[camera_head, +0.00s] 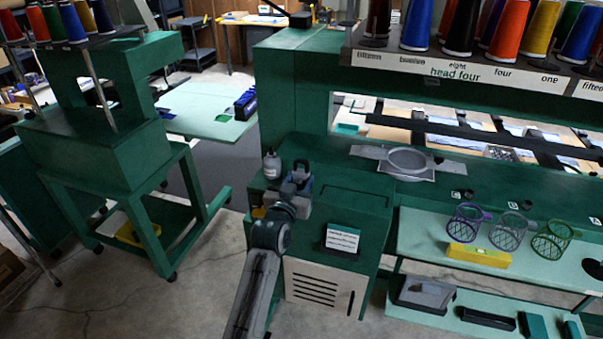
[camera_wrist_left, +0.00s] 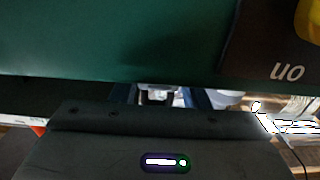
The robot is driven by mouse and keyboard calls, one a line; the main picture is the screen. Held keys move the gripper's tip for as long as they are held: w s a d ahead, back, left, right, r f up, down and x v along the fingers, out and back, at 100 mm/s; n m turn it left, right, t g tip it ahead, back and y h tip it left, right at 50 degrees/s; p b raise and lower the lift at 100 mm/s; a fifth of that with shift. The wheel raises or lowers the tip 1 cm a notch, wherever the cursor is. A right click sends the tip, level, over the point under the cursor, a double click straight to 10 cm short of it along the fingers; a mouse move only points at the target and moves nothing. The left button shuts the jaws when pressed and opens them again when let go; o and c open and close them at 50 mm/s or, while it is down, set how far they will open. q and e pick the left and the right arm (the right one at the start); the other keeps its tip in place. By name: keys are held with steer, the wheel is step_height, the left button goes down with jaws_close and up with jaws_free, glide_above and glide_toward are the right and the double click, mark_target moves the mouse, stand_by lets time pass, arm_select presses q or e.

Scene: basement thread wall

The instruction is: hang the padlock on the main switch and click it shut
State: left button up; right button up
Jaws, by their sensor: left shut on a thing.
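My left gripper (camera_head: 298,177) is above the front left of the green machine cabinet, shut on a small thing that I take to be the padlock. The gripper hides most of it. In the left wrist view the fingertips (camera_wrist_left: 162,97) show with a small pale and dark piece between them; its shape and shackle cannot be made out. A yellow part (camera_head: 258,212), perhaps of the main switch, shows just left of my wrist. The left wrist view has a yellow piece (camera_wrist_left: 309,20) beside a dark plate (camera_wrist_left: 268,45) with upside-down lettering "on". My right gripper is out of view.
A grey bottle (camera_head: 271,165) stands on the cabinet, close left of the gripper. A labelled card holder (camera_head: 341,239) is on the cabinet front. Wire cups (camera_head: 508,232) and a yellow box (camera_head: 478,256) occupy the right shelf. Open floor lies left of my arm.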

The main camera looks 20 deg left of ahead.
arm_select(q)
steer(key=shift+r+p, duration=1.85)
steer(key=shift+r, duration=0.45)
steer(key=shift+f, duration=0.1)
